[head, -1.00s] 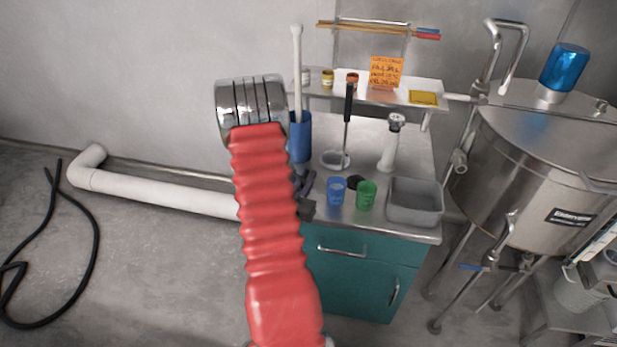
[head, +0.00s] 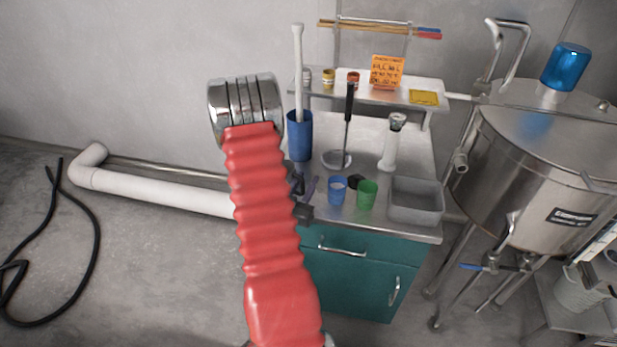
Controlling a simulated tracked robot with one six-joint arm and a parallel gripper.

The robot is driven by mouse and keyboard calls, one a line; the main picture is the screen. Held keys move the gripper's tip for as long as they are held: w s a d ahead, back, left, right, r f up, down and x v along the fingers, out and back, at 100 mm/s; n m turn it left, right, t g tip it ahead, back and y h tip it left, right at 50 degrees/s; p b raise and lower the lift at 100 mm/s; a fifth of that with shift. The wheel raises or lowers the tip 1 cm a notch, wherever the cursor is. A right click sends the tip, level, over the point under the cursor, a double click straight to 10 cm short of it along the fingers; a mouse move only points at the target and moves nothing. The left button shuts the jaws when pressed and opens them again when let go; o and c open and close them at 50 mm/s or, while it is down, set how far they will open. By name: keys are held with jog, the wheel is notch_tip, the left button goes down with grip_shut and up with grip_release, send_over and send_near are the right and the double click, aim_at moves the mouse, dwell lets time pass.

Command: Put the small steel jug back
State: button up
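I cannot make out the small steel jug in the head view; my red arm hides part of the scene. Dark parts that look like my gripper (head: 302,212) show just right of the red arm, at the left front edge of the worktop. The rest of it is behind the arm, so its opening and anything in it are hidden. A narrow purple-grey piece shows beside these dark parts; I cannot tell what it is.
The teal cabinet's worktop (head: 409,140) holds a blue cup (head: 337,191), green cup (head: 367,195), grey bin (head: 416,204), blue holder (head: 299,140), white-handled tool (head: 391,145) and long-handled tool (head: 347,125). A shelf (head: 438,88) with jars stands behind. A steel tank (head: 530,160) is right.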

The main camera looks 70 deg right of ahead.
jog(key=a, duration=0.9)
jog(key=shift+a, duration=0.4)
jog(key=shift+w, duration=0.1)
